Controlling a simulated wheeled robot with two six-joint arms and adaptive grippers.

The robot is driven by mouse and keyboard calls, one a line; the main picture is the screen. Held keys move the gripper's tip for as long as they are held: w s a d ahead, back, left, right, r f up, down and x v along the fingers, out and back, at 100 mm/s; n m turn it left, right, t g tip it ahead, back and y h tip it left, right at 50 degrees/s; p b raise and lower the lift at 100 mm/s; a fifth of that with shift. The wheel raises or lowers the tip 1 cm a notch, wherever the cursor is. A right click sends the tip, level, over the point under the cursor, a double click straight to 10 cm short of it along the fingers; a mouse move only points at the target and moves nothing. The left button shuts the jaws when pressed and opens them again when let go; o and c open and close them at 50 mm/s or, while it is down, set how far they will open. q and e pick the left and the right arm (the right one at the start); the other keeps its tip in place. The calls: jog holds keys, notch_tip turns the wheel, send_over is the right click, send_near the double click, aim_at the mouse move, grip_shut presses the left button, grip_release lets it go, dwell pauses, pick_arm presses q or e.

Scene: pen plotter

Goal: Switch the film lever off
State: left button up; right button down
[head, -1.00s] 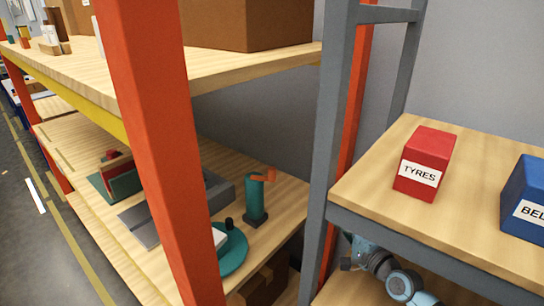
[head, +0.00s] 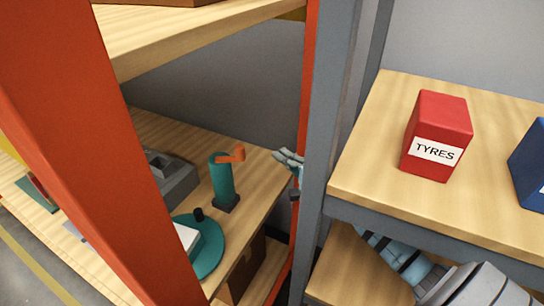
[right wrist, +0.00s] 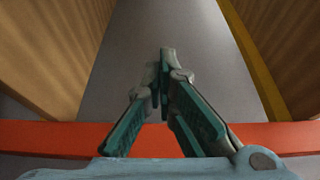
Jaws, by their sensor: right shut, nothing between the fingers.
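An orange lever (head: 233,155) sits on top of a teal upright post (head: 222,185) on the middle wooden shelf. It points to the right; I see no label on it. My right gripper (head: 278,154) is shut and empty, to the right of the lever at about its height, with a gap between them. It pokes out beside the orange and grey uprights, which hide part of my arm. In the right wrist view the shut fingers (right wrist: 165,52) point over an orange bar toward a grey surface; the lever does not show there. My left gripper is out of view.
A teal disc (head: 208,250) with a black knob and a grey block (head: 178,185) stand near the post. A grey upright (head: 335,130) and a thick orange upright (head: 85,150) frame the shelf. A red TYRES box (head: 437,125) and a blue box (head: 530,165) stand right.

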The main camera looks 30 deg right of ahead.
jog(key=w+a+b, duration=0.2)
jog(key=w+b, duration=0.2)
jog(key=w, duration=0.5)
jog(key=s+a+p, duration=0.2)
jog(key=a+p, duration=0.1)
jog(key=p, duration=0.1)
jog(key=shift+s, duration=0.15)
